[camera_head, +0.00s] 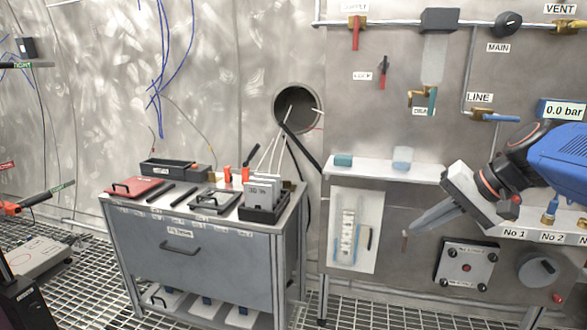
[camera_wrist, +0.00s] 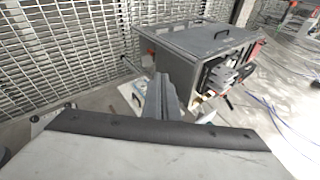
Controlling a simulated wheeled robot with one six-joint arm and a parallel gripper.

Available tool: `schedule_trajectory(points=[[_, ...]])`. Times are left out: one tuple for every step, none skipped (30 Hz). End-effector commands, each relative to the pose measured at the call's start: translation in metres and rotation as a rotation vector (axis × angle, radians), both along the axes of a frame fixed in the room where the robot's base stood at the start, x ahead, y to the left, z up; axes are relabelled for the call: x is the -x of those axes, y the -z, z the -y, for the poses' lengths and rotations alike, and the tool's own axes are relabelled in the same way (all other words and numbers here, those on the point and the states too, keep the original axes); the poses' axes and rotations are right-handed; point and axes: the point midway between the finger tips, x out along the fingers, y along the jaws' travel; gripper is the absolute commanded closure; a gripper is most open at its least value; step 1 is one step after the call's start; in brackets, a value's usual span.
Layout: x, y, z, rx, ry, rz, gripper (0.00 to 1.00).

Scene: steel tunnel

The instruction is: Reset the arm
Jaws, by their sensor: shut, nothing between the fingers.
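My gripper (camera_head: 408,236) is at the right in the head view, at the end of my blue and black arm. Its grey fingers point down and to the left, in front of the wall panel. The fingers are together and hold nothing. In the wrist view the shut fingers (camera_wrist: 165,98) stand in the middle, above the wide grey gripper body, with the cabinet beyond them. The fingers look apart from the panel, though the exact gap is hard to tell.
A grey cabinet (camera_head: 215,262) with a red plate, black bars and a rack on top stands left. A shelf (camera_head: 385,170) with a teal block and a clear cup is just above the gripper. Valves and pipes line the panel.

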Motion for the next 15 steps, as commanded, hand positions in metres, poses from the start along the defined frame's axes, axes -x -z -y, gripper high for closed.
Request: schedule_trajectory(points=[[0.019, 0.014, -0.010, 0.055, -0.028, -0.007, 1.00], [0.030, 0.022, -0.012, 0.090, -0.042, -0.012, 1.00], [0.043, 0.033, -0.015, 0.137, -0.061, -0.015, 1.00], [0.053, 0.042, -0.017, 0.174, -0.078, -0.018, 1.00], [0.063, 0.050, -0.018, 0.209, -0.091, -0.019, 1.00], [0.076, 0.061, -0.019, 0.257, -0.112, -0.019, 1.00], [0.086, 0.068, -0.019, 0.292, -0.128, -0.016, 1.00], [0.095, 0.076, -0.019, 0.328, -0.144, -0.014, 1.00], [0.107, 0.086, -0.018, 0.377, -0.166, -0.008, 1.00], [0.115, 0.093, -0.016, 0.412, -0.183, -0.003, 1.00], [0.123, 0.101, -0.015, 0.445, -0.198, 0.003, 1.00], [0.133, 0.109, -0.013, 0.488, -0.218, 0.012, 1.00], [0.139, 0.115, -0.011, 0.518, -0.232, 0.019, 1.00], [0.145, 0.121, -0.009, 0.547, -0.245, 0.027, 1.00], [0.151, 0.127, -0.006, 0.582, -0.263, 0.037, 1.00]])
